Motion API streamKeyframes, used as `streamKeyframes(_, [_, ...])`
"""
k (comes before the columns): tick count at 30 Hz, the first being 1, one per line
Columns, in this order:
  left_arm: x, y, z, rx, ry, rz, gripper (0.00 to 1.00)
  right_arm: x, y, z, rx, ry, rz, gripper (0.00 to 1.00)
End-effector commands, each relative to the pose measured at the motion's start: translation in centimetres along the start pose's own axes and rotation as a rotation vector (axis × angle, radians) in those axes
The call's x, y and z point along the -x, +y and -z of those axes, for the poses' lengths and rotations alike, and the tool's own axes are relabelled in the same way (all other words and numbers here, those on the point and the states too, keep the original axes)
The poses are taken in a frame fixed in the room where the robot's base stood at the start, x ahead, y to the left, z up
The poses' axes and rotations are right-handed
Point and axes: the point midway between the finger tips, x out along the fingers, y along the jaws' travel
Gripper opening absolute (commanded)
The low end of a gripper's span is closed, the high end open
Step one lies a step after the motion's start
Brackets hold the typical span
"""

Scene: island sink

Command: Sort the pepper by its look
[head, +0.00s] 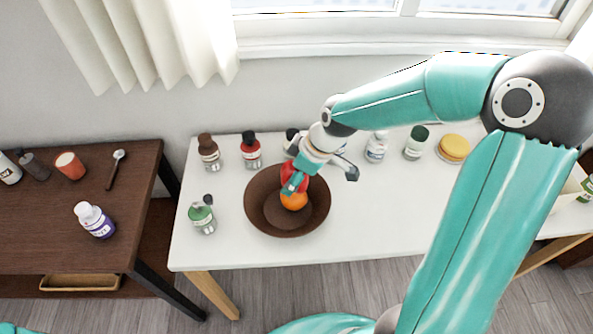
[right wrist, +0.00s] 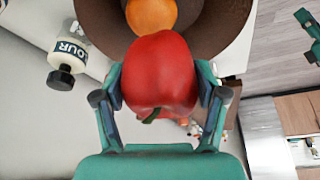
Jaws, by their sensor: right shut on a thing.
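A red bell pepper (right wrist: 160,74) with a dark green stem is held between the two fingers of my right gripper (right wrist: 160,98). In the head view the pepper (head: 294,174) is partly hidden by the right gripper (head: 297,182). The pepper is over the brown bowl (head: 262,218) on the white table; I cannot tell whether it touches the bowl. An orange (head: 294,201) lies in the bowl and also shows beyond the pepper in the right wrist view (right wrist: 151,14). My left gripper is not in view.
Several bottles and jars stand along the back of the white table, including a red-labelled one (head: 250,152). A green-labelled bottle (head: 202,218) stands left of the bowl. A yellow round thing (head: 454,147) is at the right. The table's front right is clear. A dark side table (head: 60,240) stands left.

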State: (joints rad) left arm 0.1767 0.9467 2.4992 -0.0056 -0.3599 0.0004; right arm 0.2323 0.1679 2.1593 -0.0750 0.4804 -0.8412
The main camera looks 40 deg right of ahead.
Motion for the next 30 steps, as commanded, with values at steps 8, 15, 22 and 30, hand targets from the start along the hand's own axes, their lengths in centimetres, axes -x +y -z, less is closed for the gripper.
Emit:
streamKeyframes(8, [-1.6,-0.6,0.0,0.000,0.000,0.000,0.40,-2.4,-0.1,-0.7,0.006,0.000,0.001,0.32])
streamKeyframes(15, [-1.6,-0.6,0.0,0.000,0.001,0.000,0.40,-2.4,-0.1,-0.7,0.006,0.000,0.001,0.32])
streamKeyframes(22, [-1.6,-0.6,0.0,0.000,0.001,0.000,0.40,-2.4,-0.1,-0.7,0.007,0.000,0.001,1.00])
streamKeyframes(30, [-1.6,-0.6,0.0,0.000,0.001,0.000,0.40,-2.4,-0.1,-0.7,0.007,0.000,0.002,1.00])
